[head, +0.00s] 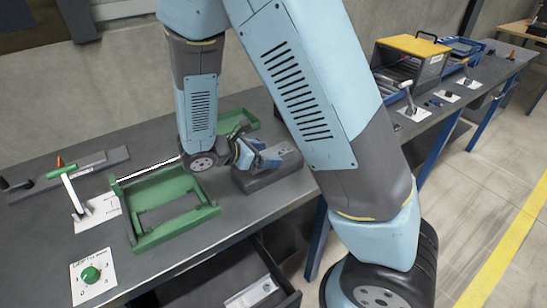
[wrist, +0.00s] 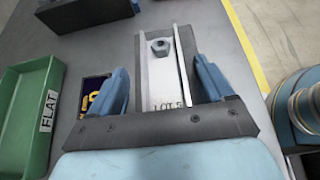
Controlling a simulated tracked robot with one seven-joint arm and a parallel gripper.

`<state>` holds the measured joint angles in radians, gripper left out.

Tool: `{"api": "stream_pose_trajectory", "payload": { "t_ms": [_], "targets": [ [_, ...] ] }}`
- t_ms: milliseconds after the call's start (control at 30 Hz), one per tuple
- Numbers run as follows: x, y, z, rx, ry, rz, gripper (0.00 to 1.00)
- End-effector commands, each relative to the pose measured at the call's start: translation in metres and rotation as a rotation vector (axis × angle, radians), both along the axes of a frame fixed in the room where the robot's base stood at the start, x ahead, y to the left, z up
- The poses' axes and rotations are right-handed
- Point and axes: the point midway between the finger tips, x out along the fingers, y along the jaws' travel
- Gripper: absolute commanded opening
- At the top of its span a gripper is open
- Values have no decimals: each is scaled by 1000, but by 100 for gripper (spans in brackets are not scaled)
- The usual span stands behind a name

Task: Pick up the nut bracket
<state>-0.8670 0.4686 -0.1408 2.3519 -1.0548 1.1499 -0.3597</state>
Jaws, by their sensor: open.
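In the head view my gripper (head: 264,156) is low over the bench by a dark grey block (head: 272,176). I cannot make out the bracket there.
A green tray marked "FLAT" (wrist: 46,111) and a dark card (wrist: 94,95) lie left of my gripper in the wrist view. In the head view, a green frame (head: 146,239) stands left, an open drawer (head: 285,291) is below, and a lever plate (head: 99,212) is at far left.

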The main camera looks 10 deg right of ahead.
Motion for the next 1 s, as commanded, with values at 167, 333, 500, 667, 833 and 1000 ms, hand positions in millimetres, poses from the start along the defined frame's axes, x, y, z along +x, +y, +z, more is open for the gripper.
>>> {"api": "stream_pose_trajectory", "payload": {
  "t_ms": [167,333,500,667,833,1000],
  "targets": [
    [0,0,0,0,0,0,71],
    [0,0,0,0,-1,0,55],
    [0,0,0,0,-1,0,39],
    [0,0,0,0,-1,0,23],
    [0,0,0,0,0,-1,16],
    [0,0,3,2,-1,-1,16]
  ]
}}
